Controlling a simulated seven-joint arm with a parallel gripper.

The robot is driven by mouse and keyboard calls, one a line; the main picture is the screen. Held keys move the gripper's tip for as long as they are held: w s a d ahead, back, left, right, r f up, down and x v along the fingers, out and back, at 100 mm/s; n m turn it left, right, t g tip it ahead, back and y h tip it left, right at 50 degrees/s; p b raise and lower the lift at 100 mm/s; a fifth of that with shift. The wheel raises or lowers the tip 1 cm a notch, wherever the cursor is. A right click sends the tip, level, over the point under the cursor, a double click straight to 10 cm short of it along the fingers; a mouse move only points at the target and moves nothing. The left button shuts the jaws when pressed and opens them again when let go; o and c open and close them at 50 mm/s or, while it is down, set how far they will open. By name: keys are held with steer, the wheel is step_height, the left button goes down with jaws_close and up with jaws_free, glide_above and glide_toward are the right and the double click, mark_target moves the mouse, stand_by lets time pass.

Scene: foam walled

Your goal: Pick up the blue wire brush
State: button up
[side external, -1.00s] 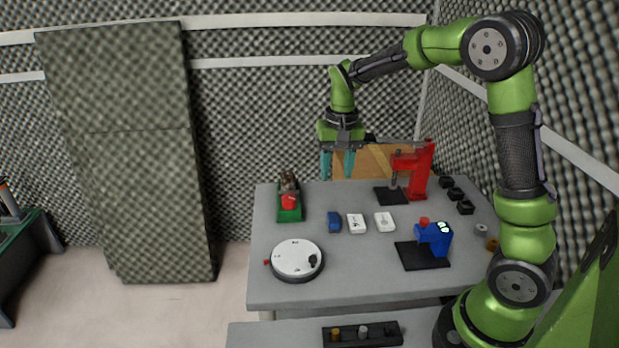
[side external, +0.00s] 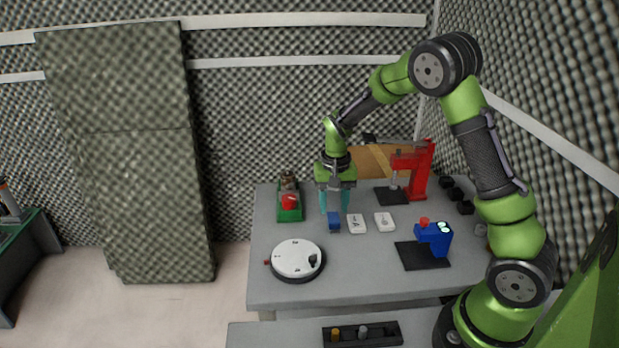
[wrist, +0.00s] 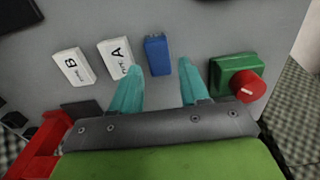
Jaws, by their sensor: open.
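The blue wire brush (side external: 334,221) is a small blue block on the grey table, left of two white blocks. In the wrist view the brush (wrist: 158,55) lies just ahead of the fingertips, between their lines and nearer the left one. My gripper (side external: 336,208) is open with teal fingers, low over the table just behind the brush. In the wrist view my gripper (wrist: 160,72) shows an empty gap between its fingers. I cannot tell the exact height of the fingertips above the table.
A green box with a red knob (side external: 289,205) stands left of my gripper. A white round dial (side external: 297,258), a blue device (side external: 433,237) and a red press (side external: 417,170) stand around.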

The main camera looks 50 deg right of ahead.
mark_target(333, 217)
step_height(333, 217, down, 5)
steer(key=shift+s+r, duration=0.1)
steer(key=c, duration=0.7)
steer(key=shift+c, duration=0.2)
steer(key=shift+r, duration=0.15)
